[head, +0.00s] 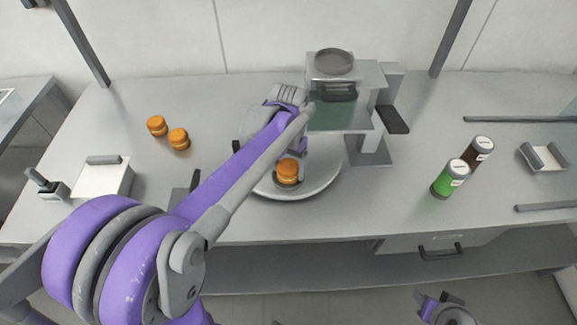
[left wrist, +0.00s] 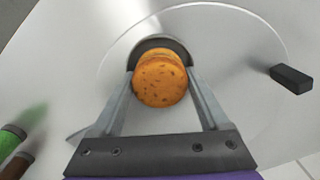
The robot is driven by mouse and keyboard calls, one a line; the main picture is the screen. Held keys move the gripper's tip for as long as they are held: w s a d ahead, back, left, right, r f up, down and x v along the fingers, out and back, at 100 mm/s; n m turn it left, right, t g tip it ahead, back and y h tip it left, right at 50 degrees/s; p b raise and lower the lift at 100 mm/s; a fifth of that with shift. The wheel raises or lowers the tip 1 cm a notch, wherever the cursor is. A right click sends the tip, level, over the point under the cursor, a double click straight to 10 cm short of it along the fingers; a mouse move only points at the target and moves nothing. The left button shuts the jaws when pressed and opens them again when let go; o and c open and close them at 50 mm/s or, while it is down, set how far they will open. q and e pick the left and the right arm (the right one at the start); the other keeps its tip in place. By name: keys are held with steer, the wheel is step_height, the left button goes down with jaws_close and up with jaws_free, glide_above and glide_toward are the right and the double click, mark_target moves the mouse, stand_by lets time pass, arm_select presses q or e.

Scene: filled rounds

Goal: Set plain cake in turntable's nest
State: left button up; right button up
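A plain orange-brown cake (head: 288,168) is between the fingertips of my left gripper (head: 294,162). In the left wrist view the cake (left wrist: 160,82) shows both fingers (left wrist: 160,92) close against its sides. The dark round nest (left wrist: 163,43) shows as an arc just behind the cake. The cake is at the nest, but I cannot tell whether it rests in it or hangs slightly above. The pale round turntable (head: 325,181) lies flat under the gripper; my left arm hides part of it. My right gripper (head: 441,302) is low at the bottom edge, far from the turntable.
Two more orange cakes (head: 168,132) stand at the back left. A grey machine (head: 370,117) rises behind the turntable. A white block-like tray (head: 102,179) is at the left. The counter between turntable and bottles is clear.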

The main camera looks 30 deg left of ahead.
mark_target(288, 165)
arm_select(q)
steer(key=shift+o, duration=1.4)
steer(key=shift+s, duration=0.1)
steer(key=shift+r, duration=0.25)
step_height(288, 165, up, 12)
steer(key=p, duration=0.1)
steer(key=s+d+f+t, duration=0.1)
steer(key=s+d+f, duration=0.1)
steer(key=s+f, duration=0.2)
steer(key=s+d+f+t, duration=0.2)
steer(key=s+f, duration=0.2)
steer(key=s, duration=0.1)
steer(key=s+d+f+m+t, duration=0.1)
steer(key=s+d+f+t, duration=0.1)
steer(key=s+f, duration=0.2)
steer(key=shift+s+d+f, duration=0.3)
steer(key=shift+f, duration=0.05)
steer(key=shift+s+d+f+t, duration=0.15)
steer(key=shift+s+f+t, duration=0.05)
steer(key=shift+f+t, duration=0.2)
